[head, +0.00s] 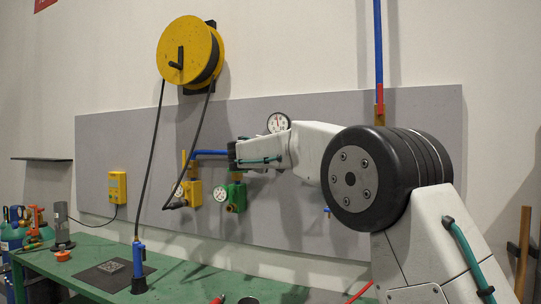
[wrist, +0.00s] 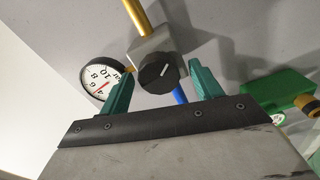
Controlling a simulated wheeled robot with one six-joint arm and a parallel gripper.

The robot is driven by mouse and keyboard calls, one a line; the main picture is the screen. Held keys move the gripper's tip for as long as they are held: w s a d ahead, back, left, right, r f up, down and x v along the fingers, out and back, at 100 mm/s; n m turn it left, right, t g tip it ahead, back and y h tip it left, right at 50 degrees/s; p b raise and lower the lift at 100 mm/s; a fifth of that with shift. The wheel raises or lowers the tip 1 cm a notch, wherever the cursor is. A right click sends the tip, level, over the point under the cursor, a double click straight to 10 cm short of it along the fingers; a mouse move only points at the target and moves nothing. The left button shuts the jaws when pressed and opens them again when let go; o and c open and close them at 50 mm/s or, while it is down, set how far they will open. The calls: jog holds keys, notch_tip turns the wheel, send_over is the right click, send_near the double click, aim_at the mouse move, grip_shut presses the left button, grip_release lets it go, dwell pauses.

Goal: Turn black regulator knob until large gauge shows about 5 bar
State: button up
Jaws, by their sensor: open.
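The black regulator knob (wrist: 157,73) has a white line on its face and sits on a grey regulator body (wrist: 152,45). My gripper (wrist: 160,70) is open, with one green finger on each side of the knob and a visible gap on both sides in the wrist view. I cannot tell whether the fingertips reach past the knob's face. The large white gauge (wrist: 101,80) is left of the knob. Its red needle appears to lie between 4 and 6. In the head view the gauge (head: 278,122) shows above my gripper (head: 233,155); the knob is hidden there.
A green valve unit (head: 236,194) and a yellow one (head: 190,192), each with a small gauge, are below my gripper on the grey panel (head: 300,230). A yellow hose reel (head: 185,50) hangs above with a black hose. A green bench (head: 190,285) stands below.

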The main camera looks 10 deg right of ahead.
jog(key=v, duration=0.7)
jog(key=shift+s+a, duration=0.15)
jog(key=shift+a, duration=0.05)
jog(key=s+d+f+g, duration=0.2)
jog(key=s+f+g, duration=0.1)
jog(key=f, duration=0.6)
jog(key=s+d+f+m+g+y, duration=0.1)
jog(key=s+d+f+g, duration=0.2)
jog(key=s+f, duration=0.35)
jog(key=s+d+f+m+g+y, duration=0.2)
jog(key=s+d+f+g, duration=0.1)
jog(key=s, duration=0.7)
jog(key=s+f+m+g+y, duration=0.1)
jog(key=s+f, duration=0.3)
jog(key=s, duration=0.8)
jog(key=s+f+m+g+y, duration=0.1)
jog(key=s+f+m+y, duration=0.1)
jog(key=s, duration=1)
jog(key=s+f+m+g+y, duration=0.2)
jog(key=s+f+y, duration=0.2)
jog(key=s, duration=0.8)
jog(key=shift+f+y, duration=0.3)
jog(key=shift+f, duration=0.5)
jog(key=shift+s, duration=0.1)
